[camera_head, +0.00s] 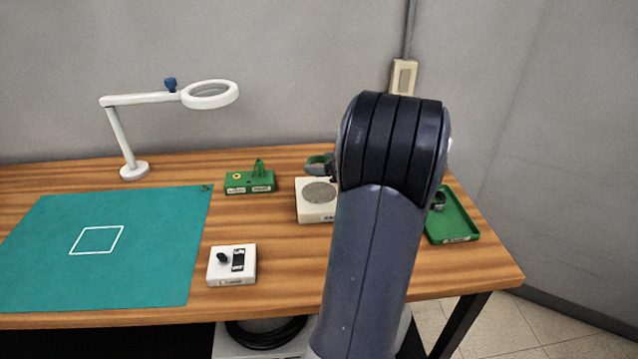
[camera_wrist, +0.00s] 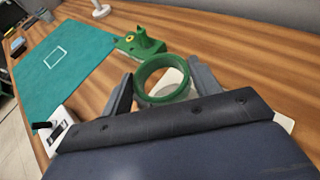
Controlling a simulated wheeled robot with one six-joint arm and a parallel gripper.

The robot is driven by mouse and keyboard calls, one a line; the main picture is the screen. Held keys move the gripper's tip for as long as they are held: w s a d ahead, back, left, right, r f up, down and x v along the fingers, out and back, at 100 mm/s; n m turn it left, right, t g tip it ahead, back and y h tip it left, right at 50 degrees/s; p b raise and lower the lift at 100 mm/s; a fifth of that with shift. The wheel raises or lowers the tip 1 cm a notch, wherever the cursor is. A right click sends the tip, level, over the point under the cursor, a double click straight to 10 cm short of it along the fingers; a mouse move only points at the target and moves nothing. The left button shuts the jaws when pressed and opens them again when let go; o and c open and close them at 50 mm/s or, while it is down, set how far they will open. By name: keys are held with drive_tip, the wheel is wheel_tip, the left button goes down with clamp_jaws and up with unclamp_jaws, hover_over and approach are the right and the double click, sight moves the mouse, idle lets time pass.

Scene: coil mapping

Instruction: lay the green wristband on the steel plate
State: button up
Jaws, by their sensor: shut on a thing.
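The green wristband (camera_wrist: 141,76) is an upright ring in the wrist view, held between the two grey fingers of my gripper (camera_wrist: 162,84). In the head view a bit of the wristband (camera_head: 318,158) shows left of my arm, which hides most of my gripper. The steel plate (camera_head: 319,192) is a round grey disc on a white block (camera_head: 309,214). The wristband appears above or just behind this block, apart from the plate as far as I can tell. In the wrist view the block (camera_wrist: 286,122) is mostly hidden behind the wristband and gripper.
A green fixture (camera_head: 249,184) stands left of the block. A white switch box (camera_head: 231,266) is nearer the front. A green tray (camera_head: 462,222) holding a dark item lies at right. A teal mat (camera_head: 150,270) and magnifier lamp (camera_head: 133,171) are at left.

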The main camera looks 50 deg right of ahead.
sight(324, 194)
wheel_tip(324, 194, down, 7)
drive_tip(key=shift+r, duration=0.1)
drive_tip(key=shift+b, duration=0.35)
drive_tip(key=shift+f, duration=0.3)
drive_tip(key=o, duration=1)
drive_tip(key=shift+c, duration=0.2)
drive_tip(key=shift+r, duration=0.15)
drive_tip(key=shift+s+r, duration=0.1)
drive_tip(key=shift+r, duration=0.1)
drive_tip(key=a+v, duration=0.1)
drive_tip(key=v, duration=1)
drive_tip(key=shift+s+d, duration=0.4)
drive_tip(key=shift+d, duration=0.1)
